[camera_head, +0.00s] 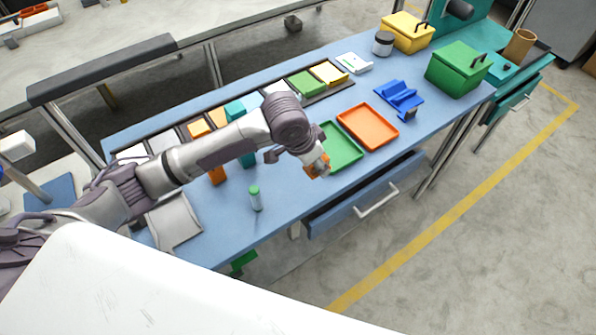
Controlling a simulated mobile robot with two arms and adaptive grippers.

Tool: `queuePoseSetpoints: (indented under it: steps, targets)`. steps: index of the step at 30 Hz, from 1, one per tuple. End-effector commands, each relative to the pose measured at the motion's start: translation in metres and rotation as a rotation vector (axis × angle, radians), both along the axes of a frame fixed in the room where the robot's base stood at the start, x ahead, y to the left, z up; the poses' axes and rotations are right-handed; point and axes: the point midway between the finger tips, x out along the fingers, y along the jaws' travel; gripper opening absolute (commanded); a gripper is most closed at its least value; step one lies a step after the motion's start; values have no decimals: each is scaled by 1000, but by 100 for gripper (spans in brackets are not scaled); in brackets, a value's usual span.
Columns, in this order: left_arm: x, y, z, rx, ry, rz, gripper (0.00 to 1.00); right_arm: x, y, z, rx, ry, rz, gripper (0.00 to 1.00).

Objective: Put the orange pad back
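My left gripper (319,168) is over the front part of the blue table, at the near corner of the green tray. A small orange pad (311,171) shows at its fingertips, and the gripper looks shut on it. The fingers partly cover the pad. A long dark rack (345,86) runs along the back of the table. It holds a row of coloured pads, including a green pad (307,83), a yellow pad (328,73) and an orange piece (198,129). My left forearm hides part of the rack. My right gripper is not in view.
The green tray (346,154) and an orange tray (368,127) lie right of the gripper. A green-capped bottle (256,199) stands near the front edge. A blue holder (400,97) and a green box (457,69) are at the right. A drawer (345,208) sticks out below.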

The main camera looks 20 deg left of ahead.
Motion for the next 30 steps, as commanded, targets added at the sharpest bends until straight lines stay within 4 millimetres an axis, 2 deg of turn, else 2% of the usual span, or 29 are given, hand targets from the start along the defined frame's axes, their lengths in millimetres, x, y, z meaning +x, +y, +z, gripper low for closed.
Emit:
queuePoseSetpoints:
  steps: [1,3,9,18,30]
  targets:
    - [0,13,-6,4,5,4,17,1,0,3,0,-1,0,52]
    - [-1,25,-14,2,3,3,17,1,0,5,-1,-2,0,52]
    - [0,43,-26,-1,1,1,17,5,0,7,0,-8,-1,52]
    - [0,44,-63,-1,2,1,17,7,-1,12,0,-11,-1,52]
    - [0,44,-69,-2,0,1,17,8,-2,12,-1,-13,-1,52]
